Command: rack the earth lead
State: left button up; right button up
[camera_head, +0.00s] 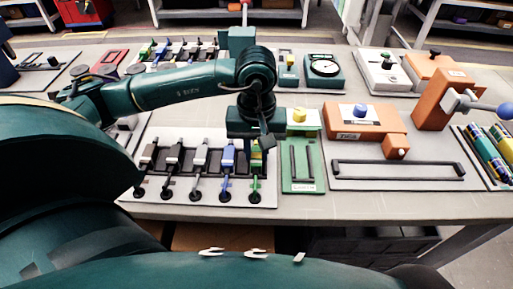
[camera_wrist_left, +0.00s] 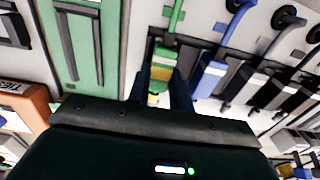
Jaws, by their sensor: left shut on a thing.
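The earth lead, with a green and yellow plug body (camera_head: 257,160), stands at the right end of a row of leads on a pale panel (camera_head: 180,198). Its green cable runs down to a black round base on the panel. In the left wrist view the green and yellow plug (camera_wrist_left: 165,55) sits between my left fingers. My left gripper (camera_head: 257,146) is shut on the plug from above, and it also shows in the left wrist view (camera_wrist_left: 162,85). The gripper partly hides the plug's upper end. My right gripper is not in view.
A blue lead (camera_head: 228,155) stands close beside, then grey, black and brown ones to the left. A green panel (camera_head: 301,183) with a black frame and a yellow-topped box lies just right.

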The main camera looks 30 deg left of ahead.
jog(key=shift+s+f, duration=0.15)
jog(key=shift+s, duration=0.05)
pick_arm(q)
jog(key=o, duration=1)
jog(key=shift+w+r, duration=0.1)
jog(key=shift+r, duration=0.6)
jog(key=shift+r+p, duration=0.5)
jog(key=shift+r, duration=5.4)
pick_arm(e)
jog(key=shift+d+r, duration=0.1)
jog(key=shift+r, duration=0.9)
